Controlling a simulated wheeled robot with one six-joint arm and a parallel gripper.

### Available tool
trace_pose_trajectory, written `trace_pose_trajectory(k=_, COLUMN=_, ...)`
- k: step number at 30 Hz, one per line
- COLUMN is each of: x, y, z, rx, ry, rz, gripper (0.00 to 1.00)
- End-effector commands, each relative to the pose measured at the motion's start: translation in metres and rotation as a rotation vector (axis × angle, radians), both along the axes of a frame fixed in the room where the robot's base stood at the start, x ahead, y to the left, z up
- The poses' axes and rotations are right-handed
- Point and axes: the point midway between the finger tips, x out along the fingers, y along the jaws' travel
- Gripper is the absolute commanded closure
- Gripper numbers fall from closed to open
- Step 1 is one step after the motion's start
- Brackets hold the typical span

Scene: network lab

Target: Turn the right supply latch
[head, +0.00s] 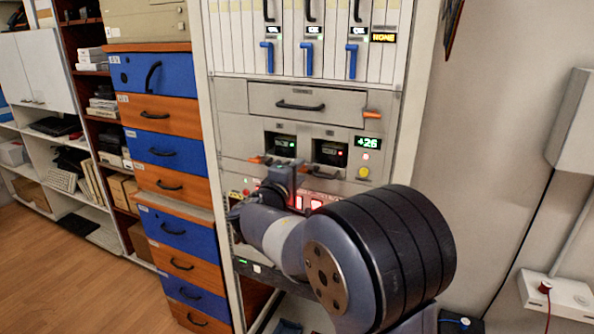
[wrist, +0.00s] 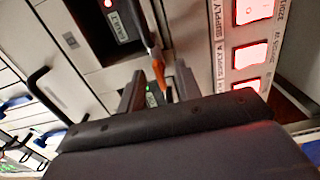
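The right supply (head: 330,151) is a dark bay with a red light in the rack's lower middle. Its latch (head: 300,164) has an orange tip at the left end of a black handle, partly hidden by my gripper (head: 283,174). In the wrist view, the orange latch tip (wrist: 158,74) shows between the two fingertips of my gripper (wrist: 157,88). The fingers stand apart, one on each side of the tip. I cannot tell whether either finger touches it. The left supply (head: 284,143) has a green light and its own orange latch tip (head: 257,159).
Red-lit switches (wrist: 250,54) lie beside the latch in the wrist view. A drawer (head: 300,104) with a black handle and blue-handled modules (head: 312,55) are above. A green display reading +26 (head: 368,142) is to the right. Blue and orange drawers (head: 165,150) stand left.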

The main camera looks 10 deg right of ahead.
Motion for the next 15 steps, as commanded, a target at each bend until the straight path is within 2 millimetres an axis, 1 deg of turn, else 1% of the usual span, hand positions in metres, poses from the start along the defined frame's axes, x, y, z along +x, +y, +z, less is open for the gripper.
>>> trace_pose_trajectory(k=9, x=0.002, y=-0.0016, z=-0.0001, rx=0.001, ry=-0.001, rz=0.0, gripper=0.68)
trace_pose_trajectory(k=15, x=0.0019, y=-0.0014, z=-0.0001, rx=0.001, ry=-0.001, rz=0.0, gripper=0.84)
